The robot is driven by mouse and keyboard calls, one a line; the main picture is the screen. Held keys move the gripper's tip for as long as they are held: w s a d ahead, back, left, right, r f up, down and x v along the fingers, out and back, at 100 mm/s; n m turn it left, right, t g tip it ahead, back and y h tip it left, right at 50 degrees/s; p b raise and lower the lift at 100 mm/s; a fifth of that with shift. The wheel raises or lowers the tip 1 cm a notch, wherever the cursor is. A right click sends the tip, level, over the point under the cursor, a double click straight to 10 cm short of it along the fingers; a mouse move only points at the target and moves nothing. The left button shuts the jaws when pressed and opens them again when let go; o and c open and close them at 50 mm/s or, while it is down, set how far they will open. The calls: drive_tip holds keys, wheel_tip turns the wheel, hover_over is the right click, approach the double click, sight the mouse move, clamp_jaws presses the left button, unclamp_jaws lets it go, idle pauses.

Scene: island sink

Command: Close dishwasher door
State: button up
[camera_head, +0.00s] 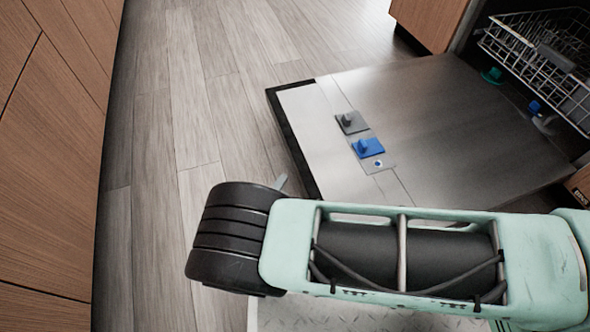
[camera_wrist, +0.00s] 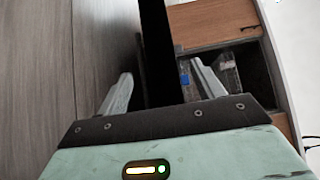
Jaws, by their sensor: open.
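The dishwasher door (camera_head: 440,110) is open and lies folded down, its steel inner face up, with a detergent dispenser (camera_head: 360,137) near its outer edge. In the wrist view its dark edge (camera_wrist: 158,45) runs between my two fingers. My gripper (camera_wrist: 160,84) is open, with one finger on each side of that dark edge. I cannot tell whether either finger touches the door. In the head view my arm hides most of the gripper, and only a small grey fingertip shows near the door's front corner.
A wire dish rack (camera_head: 540,50) sits inside the dishwasher at upper right. Wooden cabinets (camera_head: 50,150) stand along the left. The plank floor (camera_head: 190,90) between them and the door is clear. A wooden cabinet panel (camera_head: 430,20) adjoins the dishwasher at the top.

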sight(295, 168)
drive_tip(key=b+x, duration=0.3)
drive_tip(key=x, duration=0.4)
drive_tip(key=shift+w+d+f, duration=0.15)
drive_tip(key=shift+w, duration=0.15)
drive_tip(key=shift+w+d, duration=0.3)
drive_tip(key=shift+w, duration=0.25)
